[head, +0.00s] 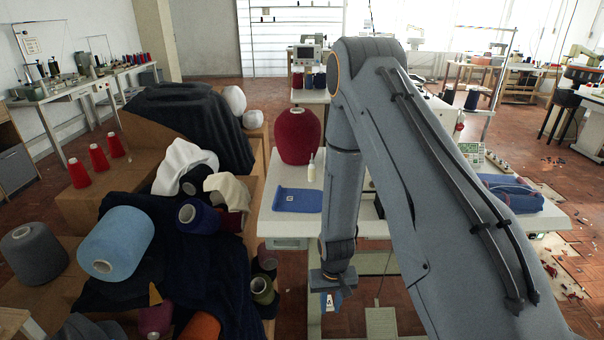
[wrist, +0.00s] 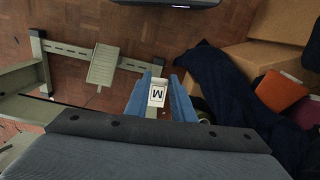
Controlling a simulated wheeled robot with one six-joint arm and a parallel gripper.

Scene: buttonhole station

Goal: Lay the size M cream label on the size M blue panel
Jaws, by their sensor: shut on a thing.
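My gripper (head: 332,285) hangs in front of the white table's near edge in the head view. In the wrist view its two blue fingers (wrist: 158,97) are shut on a small cream label (wrist: 157,95) marked with a black M. In the head view the label is too small to make out clearly. A blue panel (head: 298,200) lies flat on the left part of the table, beyond and left of my gripper. It has a small pale mark whose letter I cannot read. The label and panel are apart.
The white table (head: 283,226) also bears a large dark red cone (head: 298,136), a small pale bottle (head: 311,170) and folded blue cloth (head: 512,193). Cartons, cones and dark cloth crowd the left. In the wrist view, a pedal (wrist: 104,65) is on the floor.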

